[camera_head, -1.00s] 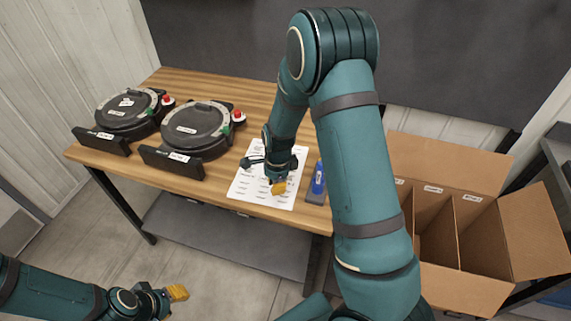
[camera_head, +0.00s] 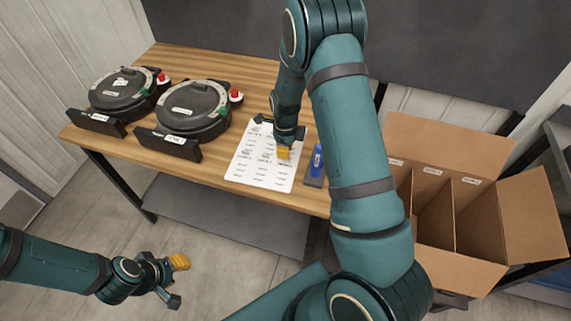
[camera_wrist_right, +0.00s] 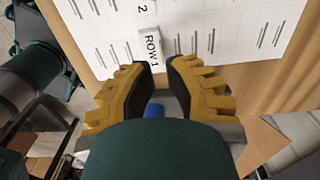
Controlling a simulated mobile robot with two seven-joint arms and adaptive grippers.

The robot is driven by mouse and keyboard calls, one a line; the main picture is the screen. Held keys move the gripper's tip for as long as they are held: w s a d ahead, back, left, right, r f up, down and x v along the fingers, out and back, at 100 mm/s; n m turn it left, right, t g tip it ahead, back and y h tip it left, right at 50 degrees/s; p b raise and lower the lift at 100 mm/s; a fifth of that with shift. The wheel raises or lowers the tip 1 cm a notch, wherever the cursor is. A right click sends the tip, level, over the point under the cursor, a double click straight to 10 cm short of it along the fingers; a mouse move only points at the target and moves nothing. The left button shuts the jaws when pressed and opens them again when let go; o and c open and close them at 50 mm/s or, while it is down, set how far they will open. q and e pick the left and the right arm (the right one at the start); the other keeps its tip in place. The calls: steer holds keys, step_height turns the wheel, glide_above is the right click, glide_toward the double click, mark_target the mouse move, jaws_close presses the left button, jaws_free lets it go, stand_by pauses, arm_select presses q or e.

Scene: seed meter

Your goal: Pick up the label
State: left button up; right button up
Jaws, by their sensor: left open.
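The white label sheet (camera_head: 246,172) lies flat on the wooden table, printed in rows and columns. In the right wrist view a small white label marked "ROW 1" (camera_wrist_right: 150,45) stands out on the sheet (camera_wrist_right: 210,20). My right gripper (camera_head: 285,148) is over the right part of the sheet. In its wrist view the two yellow-backed fingers (camera_wrist_right: 161,64) are a little apart, and the label is just beyond the left fingertip; I cannot tell if they touch. My left gripper (camera_head: 177,282) is open and empty, out in front of the table over the floor.
Two round black seed meters (camera_head: 183,110) (camera_head: 121,95) stand at the table's left (camera_head: 220,70). A blue tool (camera_head: 316,160) lies right of the sheet. An open cardboard box with dividers (camera_head: 432,215) stands right of the table. Table behind the sheet is partly bare.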

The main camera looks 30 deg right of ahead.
mark_target(285, 164)
steer(key=f, duration=0.5)
steer(key=shift+d+f, duration=0.1)
steer(key=shift+d, duration=0.1)
steer(key=shift+c, duration=0.4)
jaws_close()
